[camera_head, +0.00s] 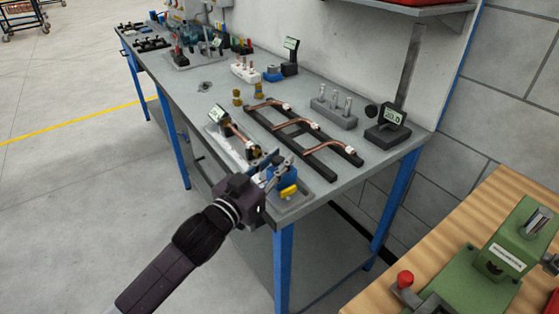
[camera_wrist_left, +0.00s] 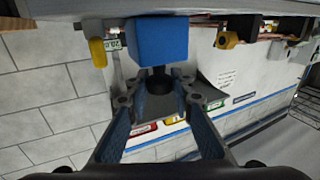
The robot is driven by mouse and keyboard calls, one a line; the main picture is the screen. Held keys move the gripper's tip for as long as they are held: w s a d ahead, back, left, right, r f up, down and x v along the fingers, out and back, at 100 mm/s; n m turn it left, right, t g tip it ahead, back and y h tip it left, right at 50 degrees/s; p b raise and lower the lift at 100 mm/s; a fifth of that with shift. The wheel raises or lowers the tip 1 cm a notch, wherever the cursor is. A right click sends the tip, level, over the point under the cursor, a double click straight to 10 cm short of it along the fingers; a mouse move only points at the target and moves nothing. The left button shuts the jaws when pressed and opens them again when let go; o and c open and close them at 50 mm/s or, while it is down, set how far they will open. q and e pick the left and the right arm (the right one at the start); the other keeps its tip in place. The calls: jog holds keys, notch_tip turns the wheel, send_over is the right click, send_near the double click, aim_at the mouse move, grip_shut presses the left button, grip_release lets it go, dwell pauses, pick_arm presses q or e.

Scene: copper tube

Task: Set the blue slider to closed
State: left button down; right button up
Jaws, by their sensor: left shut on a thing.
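The blue slider block (camera_head: 284,174) sits at the near end of a fixture on the workbench, close to the front edge. It also shows in the left wrist view (camera_wrist_left: 162,40), with a black knob (camera_wrist_left: 158,83) sticking out from it. My left gripper (camera_head: 272,172) is at the block, and its fingers close around the black knob in the left wrist view (camera_wrist_left: 157,88). The fingers and wrist hide part of the fixture in the head view. A yellow part (camera_head: 289,190) is beside the blue block. My right gripper is not in view.
Copper tubes (camera_head: 297,124) lie on a dark rack behind the fixture. A grey block with upright pins (camera_head: 334,112) and a black gauge (camera_head: 388,124) stand farther back. A wooden table with a green machine (camera_head: 495,260) is at the lower right.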

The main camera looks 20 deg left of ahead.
pick_arm(q)
jog(key=w+a, duration=0.2)
jog(key=w+a+p, duration=0.1)
jog(key=w+a, duration=0.1)
jog(key=a, duration=0.1)
jog(key=shift+a, duration=0.15)
jog(key=c, duration=1.7)
grip_release()
jog(key=shift+w, duration=0.1)
jog(key=shift+v, duration=6.05)
